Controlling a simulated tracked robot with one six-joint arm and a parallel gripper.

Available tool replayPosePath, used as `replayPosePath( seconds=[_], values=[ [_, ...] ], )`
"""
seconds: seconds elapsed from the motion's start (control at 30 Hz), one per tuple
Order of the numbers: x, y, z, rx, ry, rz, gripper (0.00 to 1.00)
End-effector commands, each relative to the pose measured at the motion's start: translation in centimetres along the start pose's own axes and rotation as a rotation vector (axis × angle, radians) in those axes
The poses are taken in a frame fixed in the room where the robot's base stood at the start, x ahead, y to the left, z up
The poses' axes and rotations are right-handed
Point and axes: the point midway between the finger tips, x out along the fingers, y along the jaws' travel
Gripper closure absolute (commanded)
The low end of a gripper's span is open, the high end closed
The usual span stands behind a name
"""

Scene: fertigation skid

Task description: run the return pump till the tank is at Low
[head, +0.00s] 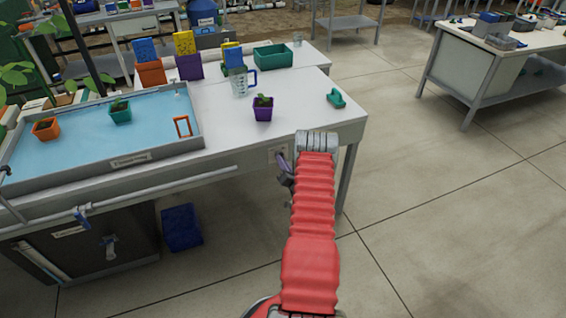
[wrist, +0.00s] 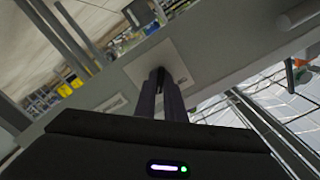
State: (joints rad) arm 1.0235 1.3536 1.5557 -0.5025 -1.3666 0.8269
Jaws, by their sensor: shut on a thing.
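My gripper (head: 284,160) is at the front face of the white bench, at a small pale plate (head: 273,154). In the wrist view the two dark fingers of my gripper (wrist: 162,76) reach the middle of this plate (wrist: 177,60) and are closed together. They hide the small control they grip there, so its shape and setting cannot be told. A shallow grey-rimmed tray (head: 172,151) of blue water lies on the left of the bench. A dark tank-like box (head: 130,222) stands under it with a label and a lever or valve. No level reading is legible.
On the bench stand a purple pot (head: 263,112) with a seedling, a measuring jug (head: 239,83), a green scoop-like item (head: 336,98) and a green bin (head: 273,57). A blue crate (head: 182,228) is on the floor underneath.

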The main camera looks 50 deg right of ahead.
Motion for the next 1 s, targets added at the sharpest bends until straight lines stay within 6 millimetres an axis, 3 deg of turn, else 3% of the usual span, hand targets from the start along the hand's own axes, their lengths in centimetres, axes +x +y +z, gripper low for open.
replayPosePath(
  seconds=[0.67,0.7,0.93,1.0],
  values=[
    [-0.14,0.54,-0.57,0.087,0.011,0.010,1.00],
    [-0.13,0.54,-0.57,0.087,0.011,0.011,0.89],
    [-0.08,0.36,-0.38,0.086,0.007,0.007,0.72],
    [-0.07,0.31,-0.32,0.085,0.006,0.006,0.72]
  ],
)
